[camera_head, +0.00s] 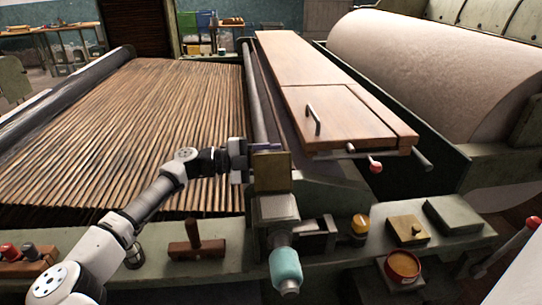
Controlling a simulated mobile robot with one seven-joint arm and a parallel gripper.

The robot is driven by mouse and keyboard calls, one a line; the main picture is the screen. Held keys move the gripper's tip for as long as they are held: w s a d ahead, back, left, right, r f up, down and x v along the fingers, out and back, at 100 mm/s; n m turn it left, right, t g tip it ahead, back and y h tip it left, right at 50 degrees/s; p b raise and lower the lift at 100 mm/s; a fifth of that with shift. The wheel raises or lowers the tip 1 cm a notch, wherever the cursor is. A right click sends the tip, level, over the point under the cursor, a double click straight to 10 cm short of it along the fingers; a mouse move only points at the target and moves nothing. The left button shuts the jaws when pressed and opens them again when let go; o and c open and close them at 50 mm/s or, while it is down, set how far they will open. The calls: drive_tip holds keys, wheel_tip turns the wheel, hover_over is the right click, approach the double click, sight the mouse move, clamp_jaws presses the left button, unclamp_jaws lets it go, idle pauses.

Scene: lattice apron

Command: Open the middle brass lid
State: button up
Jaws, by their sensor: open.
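A flat brass-coloured plate (271,172) stands upright near the picture's middle, above a grey block (275,207). A small box with a brass-coloured top (408,229) sits on the green ledge at the right; its top lies flat. I cannot tell for sure which of these is the middle lid. My gripper (266,149) is at the upper edge of the upright plate, reaching in from the left. Its fingers are small here and partly merge with the plate; whether they touch it cannot be told. I see nothing held in it.
A wooden cover with a black handle (313,120) and a red-knobbed lever (375,167) stand behind to the right. A teal knob (286,265), a yellow-capped cup (360,224), a green block (453,215) and a red tin (403,265) crowd the front. Slatted bed (130,130) lies left.

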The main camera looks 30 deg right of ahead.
drive_tip(key=shift+d, duration=0.1)
clamp_jaws()
idle(0.3)
drive_tip(key=shift+s+a+r+m+b, duration=0.1)
drive_tip(key=shift+s+m+b, duration=0.2)
drive_tip(key=shift+b, duration=0.3)
drive_tip(key=shift+s+a+m+b, duration=0.1)
drive_tip(key=shift+s+m+b, duration=0.05)
drive_tip(key=shift+m+b, duration=0.35)
drive_tip(key=shift+s+a+r+m+b, duration=0.15)
drive_tip(key=shift+s+r+m+b, duration=0.2)
drive_tip(key=shift+r+m+b, duration=0.3)
drive_tip(key=shift+f, duration=0.15)
